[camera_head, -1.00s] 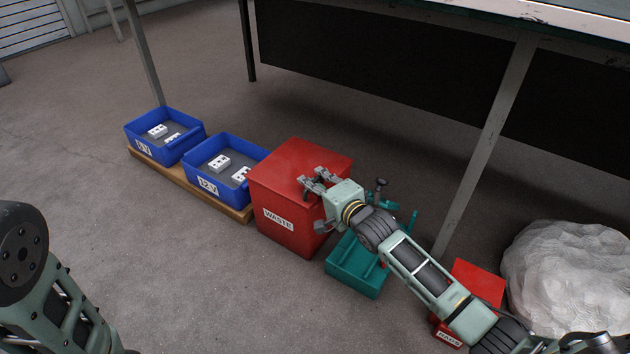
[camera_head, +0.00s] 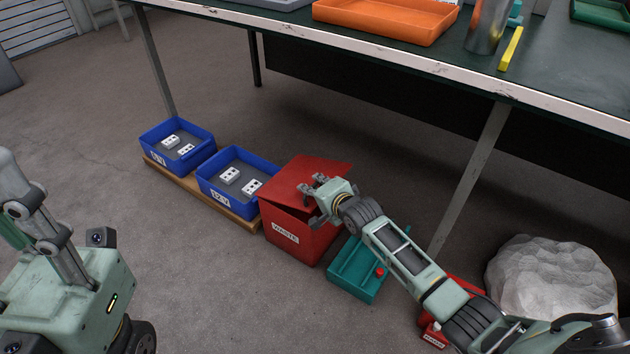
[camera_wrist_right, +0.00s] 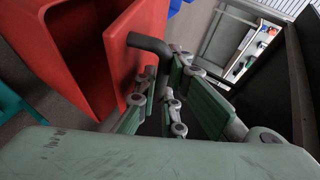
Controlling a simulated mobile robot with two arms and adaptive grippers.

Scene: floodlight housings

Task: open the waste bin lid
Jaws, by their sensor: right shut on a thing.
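The red waste bin (camera_head: 305,241) stands on the floor with a white WASTE label on its front. Its red lid (camera_head: 310,172) is tilted up, with a dark gap between its front edge and the rim. In the right wrist view the lid (camera_wrist_right: 137,65) stands away from the bin (camera_wrist_right: 62,45), and part of the dark inside shows. My right gripper (camera_head: 309,188) is at the lid's front. It is shut on the dark bent lid handle (camera_wrist_right: 150,44). My left gripper (camera_head: 25,200) is at the left edge, partly cut off, far from the bin; its jaw state is unclear.
Two blue bins (camera_head: 178,163) with white parts stand on a wooden board left of the waste bin. A teal box (camera_head: 350,278) stands close on its right. A whitish wrapped bundle (camera_head: 550,275) lies farther right. A workbench (camera_head: 400,62) overhangs behind.

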